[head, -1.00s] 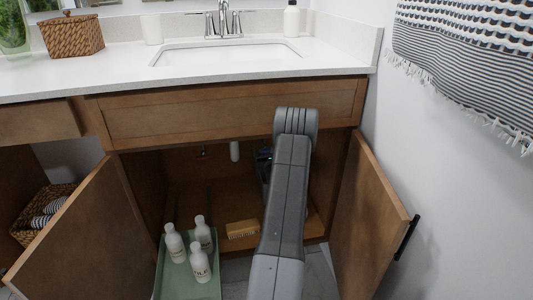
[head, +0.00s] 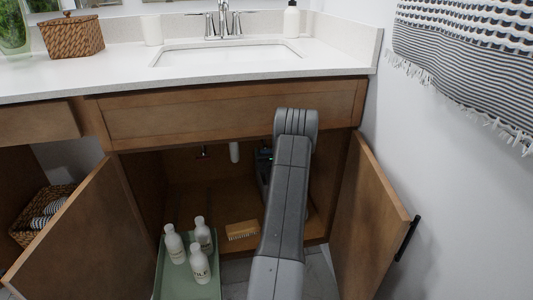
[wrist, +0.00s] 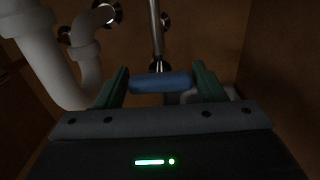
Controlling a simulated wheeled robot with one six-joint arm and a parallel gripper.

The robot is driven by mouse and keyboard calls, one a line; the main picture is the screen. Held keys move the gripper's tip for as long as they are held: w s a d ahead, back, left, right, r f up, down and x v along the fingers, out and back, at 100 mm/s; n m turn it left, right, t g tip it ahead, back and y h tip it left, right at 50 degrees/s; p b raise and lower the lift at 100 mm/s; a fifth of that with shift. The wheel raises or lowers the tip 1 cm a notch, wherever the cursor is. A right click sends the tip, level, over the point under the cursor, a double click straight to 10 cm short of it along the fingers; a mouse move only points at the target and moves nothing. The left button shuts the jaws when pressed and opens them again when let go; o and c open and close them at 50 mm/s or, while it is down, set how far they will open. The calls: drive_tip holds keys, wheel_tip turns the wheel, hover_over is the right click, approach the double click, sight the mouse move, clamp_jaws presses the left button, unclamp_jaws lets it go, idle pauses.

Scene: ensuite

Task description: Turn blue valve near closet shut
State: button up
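The blue valve handle (wrist: 161,82) lies crosswise in the wrist view, below a vertical metal pipe (wrist: 156,25) with a chrome fitting. My gripper (wrist: 162,78) has one green finger at each end of the handle. I see no clear gap between fingers and handle, so it looks shut on the handle. In the head view my arm reaches into the open cabinet under the sink, and my gripper (head: 265,158) shows only partly, dark behind the arm. The blue valve is hidden there.
White drain pipes (wrist: 45,45) stand close left of my gripper. Cabinet doors (head: 85,235) and (head: 375,220) stand open on both sides. A green tray (head: 208,284) with white bottles and a wooden brush (head: 242,230) lie left of my arm.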

drive_tip(key=shift+o, duration=1.1)
drive_tip(key=s+d+p, duration=0.2)
drive_tip(key=s+p, duration=0.2)
drive_tip(key=s, duration=0.9)
drive_tip(key=shift+s+d, duration=0.3)
drive_tip(key=shift+d, duration=0.05)
drive_tip(key=w+a+b, duration=0.1)
drive_tip(key=w, duration=0.3)
drive_tip(key=w+b, duration=0.1)
drive_tip(key=w, duration=0.4)
drive_tip(key=w+a+b, duration=0.1)
drive_tip(key=w+b, duration=0.1)
drive_tip(key=w, duration=0.2)
drive_tip(key=shift+w+a+f, duration=0.1)
drive_tip(key=shift+w+a, duration=0.1)
drive_tip(key=shift+a, duration=0.15)
drive_tip(key=shift+w, duration=0.15)
drive_tip(key=shift+n, duration=0.3)
